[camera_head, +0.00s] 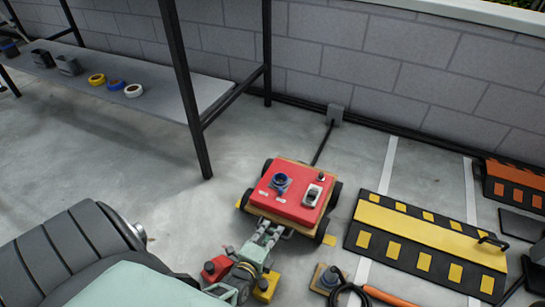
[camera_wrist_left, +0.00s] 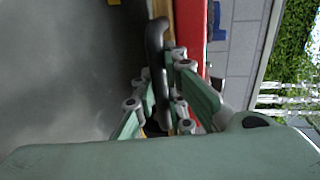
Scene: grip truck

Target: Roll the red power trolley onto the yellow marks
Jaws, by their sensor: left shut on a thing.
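The red power trolley (camera_head: 300,193) stands on its black wheels on the concrete floor, close to the wall. It has a wooden base and a blue socket and a switch on top. Small yellow marks show on the floor at its left side (camera_head: 239,204) and its front right corner (camera_head: 329,240). My left gripper (camera_head: 266,233) is at the trolley's near side. In the left wrist view the gripper (camera_wrist_left: 168,100) is shut on the trolley's black handle (camera_wrist_left: 154,45), beside the red body (camera_wrist_left: 193,30). My right gripper is out of view.
A black and yellow ramp (camera_head: 420,242) lies right of the trolley, past a white floor line (camera_head: 388,165). A shelf (camera_head: 150,75) with tape rolls stands left. Floor left of the trolley is clear.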

